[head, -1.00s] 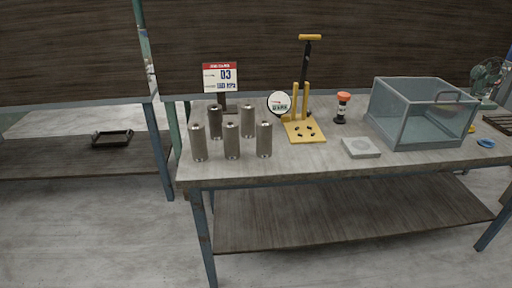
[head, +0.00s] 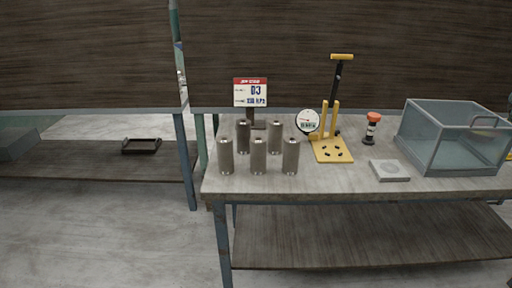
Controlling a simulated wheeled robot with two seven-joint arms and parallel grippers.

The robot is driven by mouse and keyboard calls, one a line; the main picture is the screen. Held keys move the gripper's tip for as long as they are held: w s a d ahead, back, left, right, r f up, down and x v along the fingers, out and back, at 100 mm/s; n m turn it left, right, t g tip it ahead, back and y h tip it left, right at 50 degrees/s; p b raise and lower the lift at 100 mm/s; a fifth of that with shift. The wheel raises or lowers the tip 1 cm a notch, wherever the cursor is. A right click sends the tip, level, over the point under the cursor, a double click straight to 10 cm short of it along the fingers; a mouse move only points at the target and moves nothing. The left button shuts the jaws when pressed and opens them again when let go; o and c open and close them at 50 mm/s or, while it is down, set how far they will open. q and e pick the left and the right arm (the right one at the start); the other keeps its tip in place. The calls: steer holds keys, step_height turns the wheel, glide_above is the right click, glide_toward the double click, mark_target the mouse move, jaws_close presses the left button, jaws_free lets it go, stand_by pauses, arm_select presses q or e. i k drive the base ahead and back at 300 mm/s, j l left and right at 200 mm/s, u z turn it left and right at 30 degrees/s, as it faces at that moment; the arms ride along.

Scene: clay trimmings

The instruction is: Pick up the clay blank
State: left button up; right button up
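Several upright grey-brown cylinders with lighter ends stand in a close group at the left part of the workbench (head: 330,187). One cylinder (head: 226,156) is front left, one (head: 258,157) front middle and one (head: 290,156) front right; others stand behind, including one (head: 243,137) at back left and one (head: 275,137) at back right. I cannot tell for sure whether these are the clay blanks; nothing else in view looks more like one. Neither of my grippers is in view.
A black tray (head: 141,146) lies on the left bench.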

mark_target(243, 126)
steer(key=i+l, duration=0.2)
steer(key=i, duration=0.2)
steer(key=i+l, duration=0.25)
steer(key=i, duration=0.15)
steer(key=i+l, duration=0.2)
steer(key=i, duration=0.25)
steer(key=u, duration=0.05)
